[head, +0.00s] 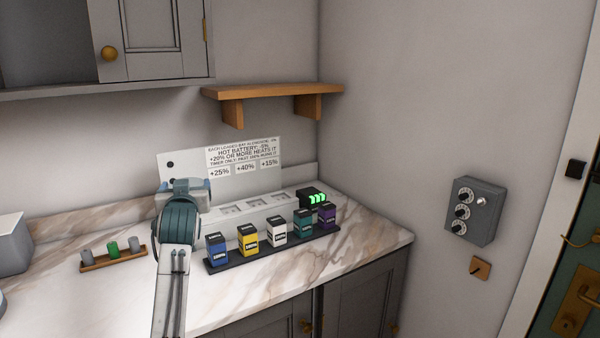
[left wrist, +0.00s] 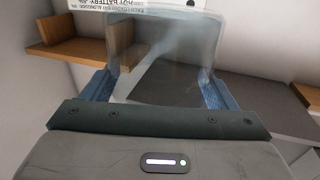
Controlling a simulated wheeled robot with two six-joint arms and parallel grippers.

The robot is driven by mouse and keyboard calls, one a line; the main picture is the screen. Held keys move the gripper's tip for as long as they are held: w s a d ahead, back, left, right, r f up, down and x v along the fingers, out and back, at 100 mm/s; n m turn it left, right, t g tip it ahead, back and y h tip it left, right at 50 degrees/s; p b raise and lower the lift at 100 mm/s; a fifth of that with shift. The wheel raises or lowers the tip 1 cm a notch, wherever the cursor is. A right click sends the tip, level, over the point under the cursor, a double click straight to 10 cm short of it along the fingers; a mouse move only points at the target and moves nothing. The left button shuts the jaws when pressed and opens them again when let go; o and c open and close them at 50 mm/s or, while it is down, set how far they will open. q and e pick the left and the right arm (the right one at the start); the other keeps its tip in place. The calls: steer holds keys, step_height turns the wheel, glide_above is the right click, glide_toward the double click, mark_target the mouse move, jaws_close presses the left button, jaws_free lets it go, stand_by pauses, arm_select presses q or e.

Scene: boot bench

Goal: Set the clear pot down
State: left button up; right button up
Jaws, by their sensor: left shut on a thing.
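The clear pot (left wrist: 165,45) is a see-through vessel between the two blue fingers of my left gripper (left wrist: 157,88) in the left wrist view. The fingers are shut on it. In the head view my left gripper (head: 184,190) is over the marble counter (head: 120,300), in front of the white sign. The pot cannot be made out there; my own arm hides that area. I cannot tell how high the pot is above the counter. My right gripper is not in view.
Several coloured canisters stand on a black rack (head: 280,248). Behind them is a white slotted unit (head: 248,208) with a black block (head: 313,197) showing green lights. A wooden tray (head: 115,262) holds three pegs. A wooden shelf (head: 270,90) hangs above. The counter's front left is clear.

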arm_select(q)
steer(key=s+d+f+m+h, duration=0.2)
steer(key=s+d+f, duration=0.1)
steer(key=s+f, duration=0.55)
steer(key=s+d+f+m+h, duration=0.1)
steer(key=s+d+f+h, duration=0.3)
steer(key=f, duration=0.8)
steer(key=s+f, duration=0.3)
steer(key=s, duration=0.7)
steer(key=s+f+y, duration=0.1)
steer(key=s+f, duration=0.2)
steer(key=s, duration=0.7)
steer(key=shift+s+f+t, duration=0.2)
steer(key=shift+f+t, duration=0.1)
steer(key=shift+f, duration=0.05)
steer(key=shift+d, duration=0.1)
steer(key=w+d+r+m+g+h, duration=0.3)
steer(key=w+d+m+g+h, duration=0.1)
steer(key=d+m+g+h, duration=0.3)
steer(key=w+d+r+m+g+h, duration=0.3)
steer(key=w+d+m+g+h, duration=0.1)
steer(key=d+m+g+h, duration=0.4)
steer(key=shift+w+m+g+h, duration=0.25)
steer(key=shift+m+g+h, duration=0.65)
steer(key=shift+m+h, duration=0.5)
